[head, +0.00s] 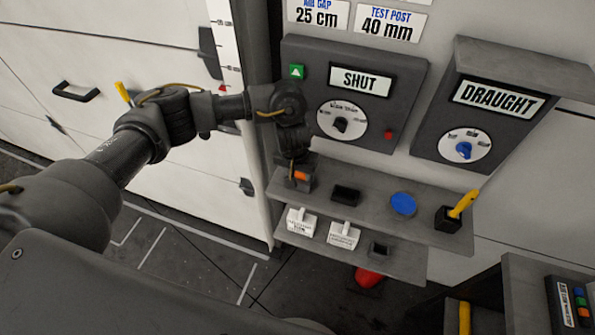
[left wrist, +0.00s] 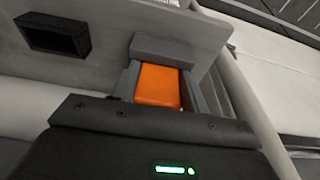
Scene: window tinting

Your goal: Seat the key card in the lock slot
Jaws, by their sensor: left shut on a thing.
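The orange key card (head: 301,176) is at the left end of the upper grey shelf (head: 425,203). My left gripper (head: 299,182) reaches down from above and is shut on it. In the left wrist view the card (left wrist: 158,86) sits between the two grey fingers. A grey block (left wrist: 163,50) is right at the card's far end; whether they touch or the card is inside it I cannot tell. A black hollow block (left wrist: 55,36) stands to the left, and it also shows on the shelf in the head view (head: 345,195). Which piece is the lock slot is not clear.
A blue disc (head: 403,204) and a black holder with a yellow handle (head: 462,212) are further right on the shelf. White labelled blocks (head: 343,235) stand on the lower shelf. Grey control boxes reading SHUT (head: 360,79) and DRAUGHT (head: 498,98) hang above.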

